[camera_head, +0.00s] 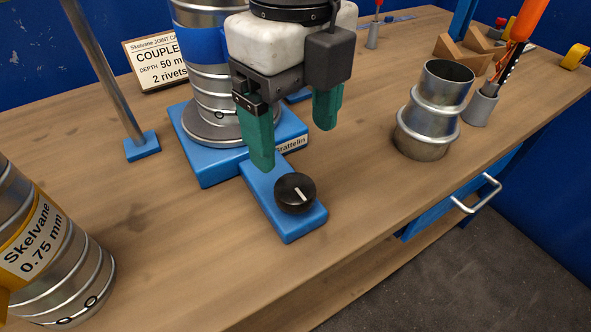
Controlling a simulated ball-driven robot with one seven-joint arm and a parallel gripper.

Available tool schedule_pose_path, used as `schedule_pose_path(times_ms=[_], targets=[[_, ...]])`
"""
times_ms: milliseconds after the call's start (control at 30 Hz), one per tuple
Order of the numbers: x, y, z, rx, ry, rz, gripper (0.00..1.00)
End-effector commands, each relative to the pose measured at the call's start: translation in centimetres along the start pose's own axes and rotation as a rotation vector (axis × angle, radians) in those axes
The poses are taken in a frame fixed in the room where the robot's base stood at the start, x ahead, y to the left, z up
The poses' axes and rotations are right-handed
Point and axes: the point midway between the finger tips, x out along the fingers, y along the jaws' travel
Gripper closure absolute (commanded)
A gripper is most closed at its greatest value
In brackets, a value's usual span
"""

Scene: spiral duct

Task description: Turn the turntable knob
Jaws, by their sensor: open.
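The turntable knob (295,193) is a round black dial with a white pointer line. It sits on a blue arm-like base (288,228) that extends toward the front from the blue turntable base (203,170). A silver spiral duct (212,98) with a blue band stands upright on a round grey plate (190,135) on that base. My gripper (293,140) has two green fingers, spread apart and empty. It is above and behind the knob in the picture, and no contact with the knob shows. My gripper hides part of the duct and the turntable base.
A silver duct coupler (431,115) stands at the right. Another spiral duct labelled Skelvane (50,255) is at the left front. A metal post (105,75) rises from a blue foot behind. A sign (157,64) stands at the back. Bare wood surrounds the knob's front.

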Motion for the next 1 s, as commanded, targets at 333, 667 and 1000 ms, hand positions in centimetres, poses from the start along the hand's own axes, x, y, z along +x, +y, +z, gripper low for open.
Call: schedule_pose_path(times_ms=[333, 667, 1000], targets=[[6.4, 0.1, -0.1, -0.002, 0.002, 0.005, 0.19], [8.9, 0.1, 0.0, -0.002, -0.001, 0.003, 0.19], [9.0, 0.1, 0.0, -0.002, -0.001, 0.003, 0.26]])
